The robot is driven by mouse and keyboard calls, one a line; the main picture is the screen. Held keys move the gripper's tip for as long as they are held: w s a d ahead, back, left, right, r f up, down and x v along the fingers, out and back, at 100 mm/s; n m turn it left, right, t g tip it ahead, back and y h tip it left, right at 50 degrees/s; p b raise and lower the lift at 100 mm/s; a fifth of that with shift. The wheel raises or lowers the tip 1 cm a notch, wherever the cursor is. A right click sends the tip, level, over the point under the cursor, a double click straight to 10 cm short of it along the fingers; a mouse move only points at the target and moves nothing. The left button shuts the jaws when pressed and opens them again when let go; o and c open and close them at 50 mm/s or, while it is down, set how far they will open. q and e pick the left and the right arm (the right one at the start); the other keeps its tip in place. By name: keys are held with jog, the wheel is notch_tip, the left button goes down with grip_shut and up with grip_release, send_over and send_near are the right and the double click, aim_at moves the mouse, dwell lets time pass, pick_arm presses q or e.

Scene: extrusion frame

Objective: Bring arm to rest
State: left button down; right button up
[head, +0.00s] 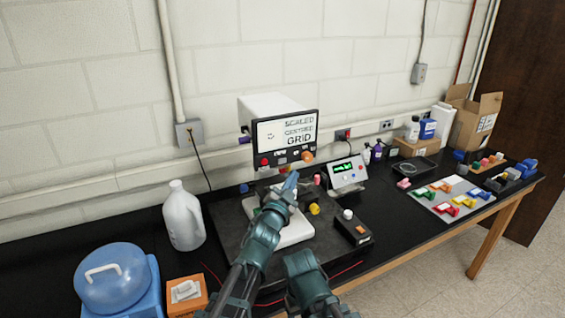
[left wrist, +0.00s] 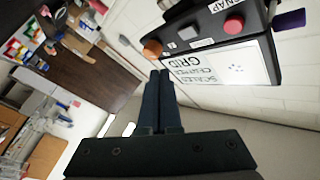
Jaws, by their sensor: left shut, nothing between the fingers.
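My left arm reaches up from the bottom of the head view over a white platform on the bench. Its gripper (head: 291,180) is in front of and below the boxy instrument with a screen (head: 285,131). In the left wrist view the two dark blue fingers (left wrist: 159,78) lie side by side, shut, with nothing between them. The instrument's panel (left wrist: 225,65) with its red and orange knobs is close beyond them. Part of my right arm shows at the bottom middle of the head view, but its gripper cannot be made out.
A white jug (head: 184,217) and a blue lidded container (head: 113,279) stand at the left. A small meter (head: 347,174) and a black box with a knob (head: 353,229) are right of the gripper. A mat with coloured parts (head: 441,208) and a cardboard box (head: 475,121) are farther right.

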pick_arm(q)
jog(key=s+a+f+n+g+y+b, duration=0.25)
jog(key=s+f+g, duration=0.25)
jog(key=f, duration=0.6)
jog(key=s+a+f+n+g+y+b, duration=0.2)
jog(key=s+a+f+n+g+y, duration=0.2)
jog(key=f, duration=0.8)
jog(key=s+f+g+b, duration=0.1)
jog(key=s+f+g, duration=0.2)
jog(key=s, duration=0.3)
jog(key=s+a+f+g+y+b, duration=0.1)
jog(key=s+f+g, duration=0.2)
jog(key=s, duration=0.4)
jog(key=s+a+f+n+g+b, duration=0.1)
jog(key=s+f+g, duration=0.2)
jog(key=s, duration=0.4)
jog(key=shift+s+a+f+g, duration=0.15)
jog(key=shift+f+g, duration=0.15)
jog(key=shift+y, duration=0.25)
